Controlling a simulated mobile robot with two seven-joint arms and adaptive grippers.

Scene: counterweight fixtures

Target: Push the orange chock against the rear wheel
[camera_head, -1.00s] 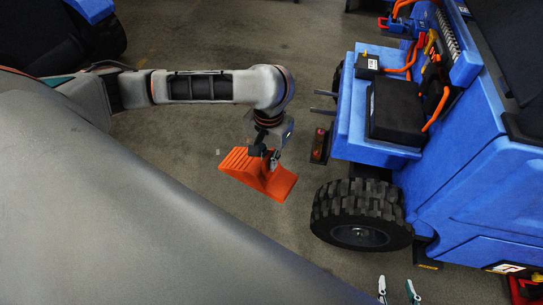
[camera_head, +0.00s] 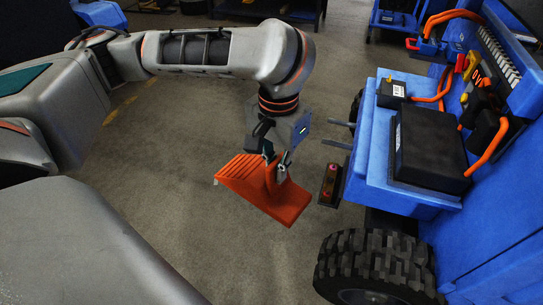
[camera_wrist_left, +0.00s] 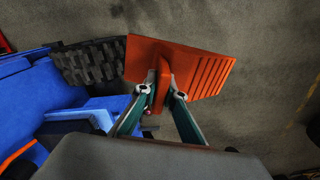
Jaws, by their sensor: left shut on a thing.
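The orange chock (camera_head: 262,190) hangs in my left gripper (camera_head: 276,172), tilted, with its ribbed slope toward the left. The left gripper is shut on the chock's upright middle rib. In the left wrist view the chock (camera_wrist_left: 205,70) sits between the fingertips of the left gripper (camera_wrist_left: 163,92). The rear wheel (camera_head: 378,262) is a black knobbed tyre under the blue vehicle, lower right, partly cut off by the frame. In the wrist view the tyre (camera_wrist_left: 90,62) shows left of the chock. In the head view the chock is left of the wheel with a gap between. My right gripper is not in view.
The blue vehicle (camera_head: 480,215) fills the right side, with a black box (camera_head: 428,148), orange cables and metal prongs (camera_head: 338,143) sticking out. A small dark block with red lights (camera_head: 329,184) is near its corner. Grey floor (camera_head: 180,180) lies open to the left.

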